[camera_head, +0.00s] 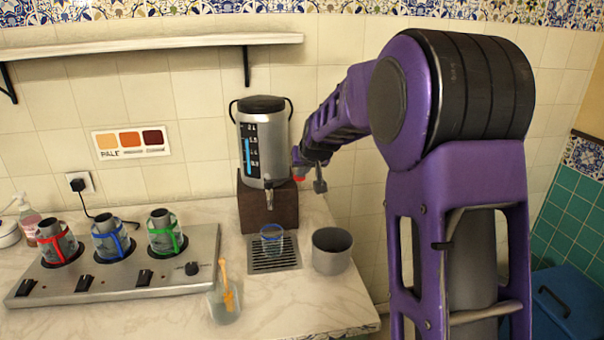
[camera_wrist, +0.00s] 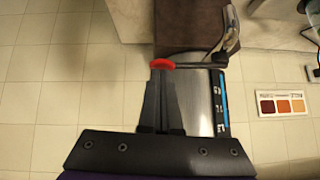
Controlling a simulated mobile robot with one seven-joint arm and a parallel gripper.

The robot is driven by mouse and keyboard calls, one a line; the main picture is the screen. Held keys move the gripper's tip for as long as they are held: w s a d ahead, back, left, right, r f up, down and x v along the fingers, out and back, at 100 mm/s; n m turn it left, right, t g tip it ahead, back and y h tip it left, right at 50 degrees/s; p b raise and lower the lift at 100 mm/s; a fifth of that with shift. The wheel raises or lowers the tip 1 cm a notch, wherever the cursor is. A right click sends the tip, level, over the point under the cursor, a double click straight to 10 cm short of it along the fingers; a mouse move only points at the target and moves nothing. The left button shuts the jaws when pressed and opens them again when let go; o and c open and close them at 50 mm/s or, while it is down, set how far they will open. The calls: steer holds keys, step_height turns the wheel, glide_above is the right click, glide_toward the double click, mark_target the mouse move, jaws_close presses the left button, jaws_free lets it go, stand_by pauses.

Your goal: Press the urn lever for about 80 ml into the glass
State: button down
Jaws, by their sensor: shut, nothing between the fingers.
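The urn (camera_head: 262,150) is a steel cylinder with a black lid and a blue level scale, standing on a dark brown block (camera_head: 254,212). Its tap (camera_head: 269,195) points down over a small clear glass (camera_head: 271,240) with a blue band, which sits on the drip tray (camera_head: 286,264). In the wrist view, the red-tipped lever (camera_wrist: 163,63) reaches out from the tap (camera_wrist: 233,30). My gripper (camera_wrist: 162,80) is shut and empty, its fingertips right at the red tip; whether they touch cannot be told. In the head view the red tip (camera_head: 299,178) shows just below my wrist.
A grey pot (camera_head: 332,250) stands right of the drip tray. A jar with an orange dipper (camera_head: 225,300) stands in front. A steel warmer (camera_head: 125,268) holds three pots at the left. A shelf (camera_head: 150,44) and a colour chart (camera_head: 131,142) are on the wall.

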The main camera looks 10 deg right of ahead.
steer(key=f+b, duration=0.1)
steer(key=f+y+b, duration=0.1)
steer(key=b, duration=0.1)
steer(key=shift+d+m+b, duration=0.3)
steer(key=shift+f+y+b, duration=0.3)
steer(key=shift+b, duration=0.55)
stand_by(2.0)
steer(key=shift+r+p, duration=0.45)
steer(key=shift+r, duration=0.35)
